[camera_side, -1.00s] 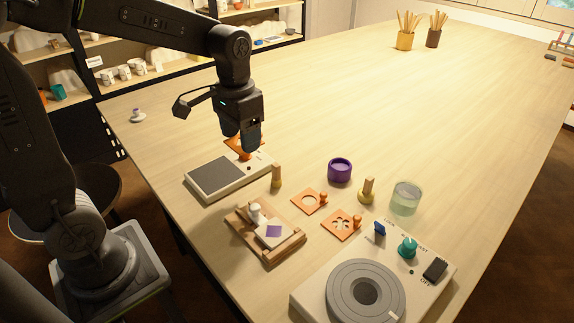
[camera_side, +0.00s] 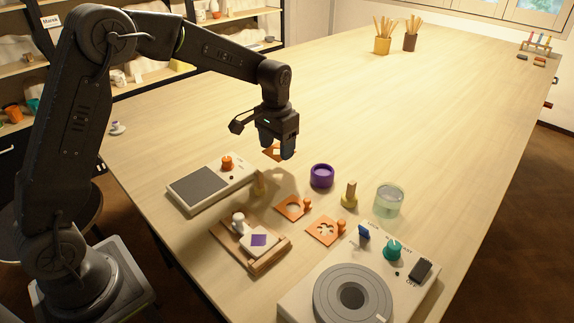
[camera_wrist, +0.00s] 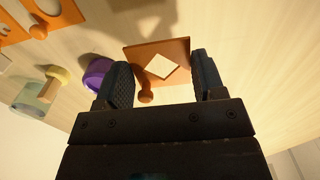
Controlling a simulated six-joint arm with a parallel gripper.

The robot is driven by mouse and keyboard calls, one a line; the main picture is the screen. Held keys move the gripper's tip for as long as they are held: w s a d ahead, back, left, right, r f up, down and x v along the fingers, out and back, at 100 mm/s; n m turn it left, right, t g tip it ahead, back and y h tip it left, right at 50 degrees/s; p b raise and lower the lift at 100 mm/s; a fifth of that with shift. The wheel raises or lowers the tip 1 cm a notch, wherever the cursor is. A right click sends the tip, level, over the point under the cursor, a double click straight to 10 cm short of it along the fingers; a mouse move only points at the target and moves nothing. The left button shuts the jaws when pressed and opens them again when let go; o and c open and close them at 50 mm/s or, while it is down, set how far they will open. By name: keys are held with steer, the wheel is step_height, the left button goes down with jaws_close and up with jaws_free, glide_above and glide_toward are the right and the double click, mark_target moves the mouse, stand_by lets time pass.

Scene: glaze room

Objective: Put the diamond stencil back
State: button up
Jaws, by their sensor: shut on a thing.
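The diamond stencil (camera_side: 270,153) is an orange plate with a diamond-shaped opening and a round-topped knob. In the wrist view the stencil (camera_wrist: 180,48) lies between the two fingers of my gripper (camera_wrist: 160,70), with the knob near the left finger. Its shadow falls apart from it on the table. Two other orange stencils lie on the table: one with a round opening (camera_side: 281,210) and one with a flower opening (camera_side: 315,229). The fingers partly hide the held stencil in the side view.
A purple pot (camera_side: 321,177), a wooden-handled tool (camera_side: 349,195) and a glass jar (camera_side: 389,201) stand nearby. A grey-topped device (camera_side: 201,186) is left; a wooden tray (camera_side: 226,246) holds a tile with a purple diamond. A wheel (camera_side: 325,292) is in front.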

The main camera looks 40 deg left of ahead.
mark_target(287, 174)
steer(key=shift+w+d+f, duration=0.3)
steer(key=shift+d+f, duration=0.1)
steer(key=shift+d, duration=0.2)
steer(key=shift+w+d+f, duration=0.3)
steer(key=shift+d+f, duration=0.1)
steer(key=shift+d, duration=0.15)
steer(key=shift+f, duration=1.95)
steer(key=shift+f, duration=0.1)
steer(key=o, duration=0.9)
